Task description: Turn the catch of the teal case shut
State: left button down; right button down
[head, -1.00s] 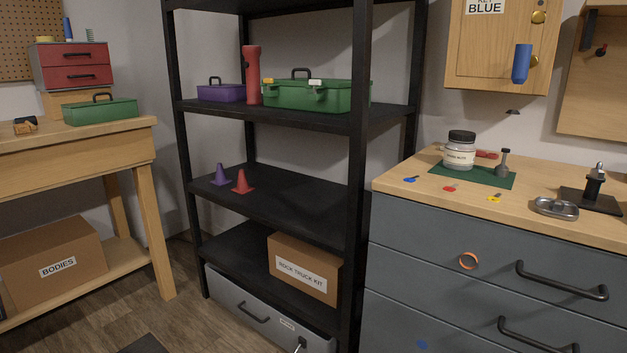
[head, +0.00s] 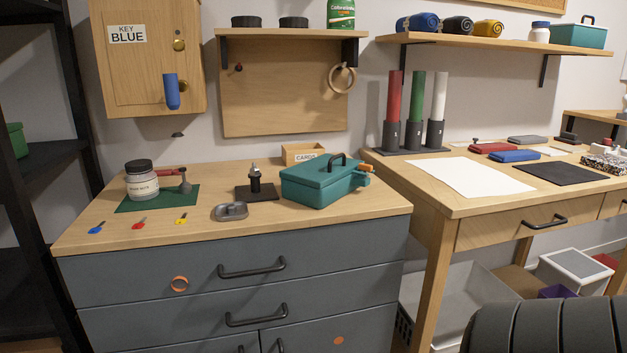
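A teal case (head: 312,187) with a black handle on its lid stands on the wooden top of the grey drawer cabinet, near its right end. The lid looks down. An orange catch (head: 367,168) shows at the case's right end; it is too small to tell how it is turned. A second teal box (head: 577,37) with a handle stands on the upper right wall shelf. Neither of my grippers is in view.
The workbench (head: 460,201) adjoins at right. A dark ribbed shape (head: 545,327), unidentified, fills the lower right corner.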

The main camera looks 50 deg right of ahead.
aim_at(366, 167)
jog(key=z, duration=1.65)
